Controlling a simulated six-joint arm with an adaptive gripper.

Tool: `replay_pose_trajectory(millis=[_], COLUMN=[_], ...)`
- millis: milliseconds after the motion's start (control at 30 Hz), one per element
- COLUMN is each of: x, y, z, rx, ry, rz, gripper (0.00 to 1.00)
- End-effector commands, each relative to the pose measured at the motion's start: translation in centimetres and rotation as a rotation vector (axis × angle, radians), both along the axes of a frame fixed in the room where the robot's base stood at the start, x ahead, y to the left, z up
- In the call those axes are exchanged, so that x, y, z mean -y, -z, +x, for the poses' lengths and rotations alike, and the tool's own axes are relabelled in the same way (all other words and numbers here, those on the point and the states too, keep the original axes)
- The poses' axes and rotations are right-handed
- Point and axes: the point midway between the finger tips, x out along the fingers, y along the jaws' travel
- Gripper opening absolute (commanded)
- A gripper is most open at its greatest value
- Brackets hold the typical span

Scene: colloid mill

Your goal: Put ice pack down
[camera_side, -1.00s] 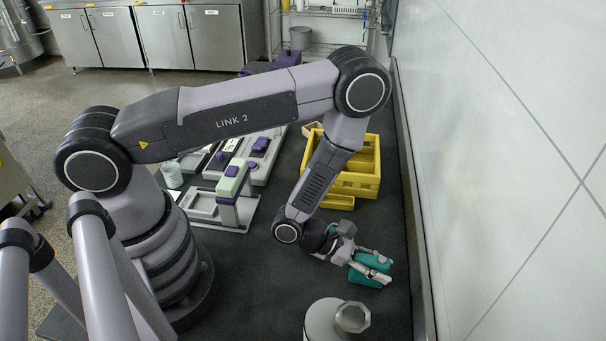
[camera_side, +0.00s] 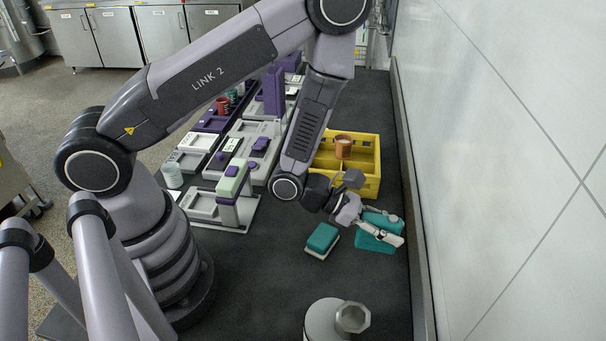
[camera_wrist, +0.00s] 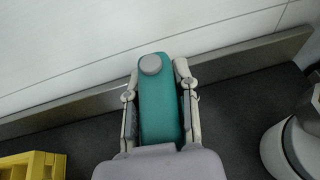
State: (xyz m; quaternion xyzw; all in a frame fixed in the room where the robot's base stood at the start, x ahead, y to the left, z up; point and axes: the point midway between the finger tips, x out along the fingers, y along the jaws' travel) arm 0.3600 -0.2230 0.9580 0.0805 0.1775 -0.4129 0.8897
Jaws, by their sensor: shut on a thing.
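The teal ice pack (camera_side: 372,242) has a grey round cap and is between the fingers of my gripper (camera_side: 390,228), at the right of the dark mat near the wall. My gripper is shut on it. In the wrist view, the ice pack (camera_wrist: 160,110) points away from me, cap at the far end, with one finger of my gripper (camera_wrist: 158,80) along each side. Whether its underside touches the mat cannot be told.
A teal block with a pale base (camera_side: 322,238) lies left of the ice pack. A yellow crate (camera_side: 372,187) with an orange cup (camera_side: 343,146) stands behind. A grey container with a faceted top (camera_side: 335,320) stands in front. The wall edge (camera_side: 412,240) is close on the right.

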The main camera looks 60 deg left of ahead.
Motion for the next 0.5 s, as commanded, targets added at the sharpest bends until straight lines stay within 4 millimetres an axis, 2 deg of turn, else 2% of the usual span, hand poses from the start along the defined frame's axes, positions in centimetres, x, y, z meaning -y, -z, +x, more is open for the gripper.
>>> replay_pose_trajectory(millis=[167, 300, 500], x=[-4.3, -10.0, -17.7], y=[-5.1, -10.1, -16.0], z=[4.0, 7.0, 8.4], rx=[0.008, 0.007, 0.006], ry=[-0.120, -0.259, -0.448], rz=[-0.016, -0.018, -0.008], gripper=[0.00, 0.00, 0.00])
